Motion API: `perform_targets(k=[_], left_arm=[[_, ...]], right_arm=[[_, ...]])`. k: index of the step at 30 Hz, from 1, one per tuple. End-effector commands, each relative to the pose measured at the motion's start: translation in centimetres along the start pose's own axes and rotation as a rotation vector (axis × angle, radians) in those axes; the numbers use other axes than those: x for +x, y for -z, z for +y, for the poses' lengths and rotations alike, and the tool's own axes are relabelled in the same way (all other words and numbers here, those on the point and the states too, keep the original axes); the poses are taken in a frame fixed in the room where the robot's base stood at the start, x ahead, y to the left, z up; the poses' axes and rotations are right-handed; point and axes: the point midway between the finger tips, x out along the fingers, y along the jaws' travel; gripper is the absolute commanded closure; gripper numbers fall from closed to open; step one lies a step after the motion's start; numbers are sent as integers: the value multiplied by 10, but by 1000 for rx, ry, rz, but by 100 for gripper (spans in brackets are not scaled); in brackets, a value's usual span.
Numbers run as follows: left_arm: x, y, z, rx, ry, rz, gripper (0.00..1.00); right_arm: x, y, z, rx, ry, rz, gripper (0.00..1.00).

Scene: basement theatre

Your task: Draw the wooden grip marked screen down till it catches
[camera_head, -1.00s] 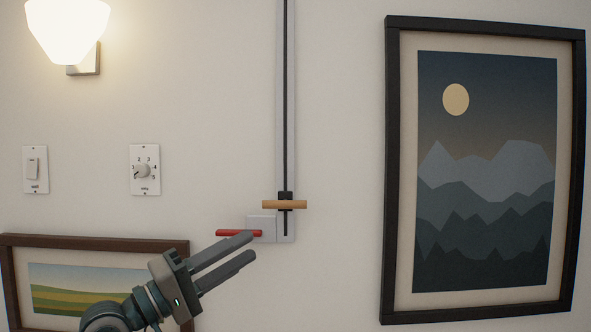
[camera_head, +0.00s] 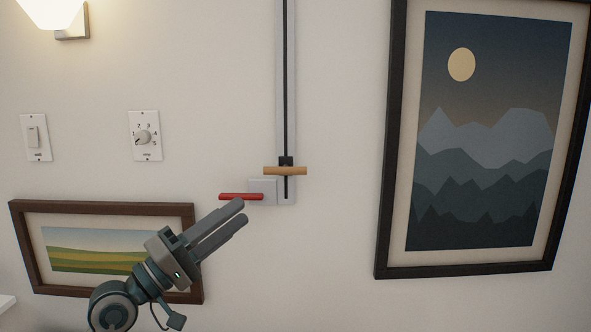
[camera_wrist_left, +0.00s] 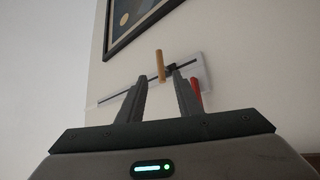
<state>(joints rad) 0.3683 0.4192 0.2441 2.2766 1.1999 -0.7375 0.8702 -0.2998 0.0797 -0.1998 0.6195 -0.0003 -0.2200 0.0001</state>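The wooden grip (camera_head: 285,170) is a short tan bar on a dark slider, near the bottom of a tall wall track (camera_head: 285,90). A short piece of dark slot shows below it. A pale block (camera_head: 263,189) with a red lever (camera_head: 240,196) sits beside the track's lower end. My left gripper (camera_head: 241,211) is open and empty, its fingertips below and left of the grip, in front of the wall near the lever. In the left wrist view, the grip (camera_wrist_left: 160,66) shows beyond the gap between the open fingers (camera_wrist_left: 160,82). My right gripper is not in view.
A rotary dial (camera_head: 144,136) and a switch (camera_head: 36,137) are on the wall at left, under a lit lamp (camera_head: 50,12). A landscape picture (camera_head: 24,252) hangs behind my left arm. A tall mountain picture (camera_head: 383,190) hangs at right. Wall around the track is bare.

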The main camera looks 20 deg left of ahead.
Motion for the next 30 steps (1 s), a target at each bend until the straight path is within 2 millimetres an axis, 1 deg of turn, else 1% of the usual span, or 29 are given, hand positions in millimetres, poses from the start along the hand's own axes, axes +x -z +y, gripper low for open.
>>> perform_targets(k=[5,8,24,30], left_arm=[[19,1,4,-4,-3,0,68],[34,1,4,-3,-2,-1,68],[130,1,4,-4,-2,-1,68],[156,0,3,-3,-1,-1,68]], right_arm=[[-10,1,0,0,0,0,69],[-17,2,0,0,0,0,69],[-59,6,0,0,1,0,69],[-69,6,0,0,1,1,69]])
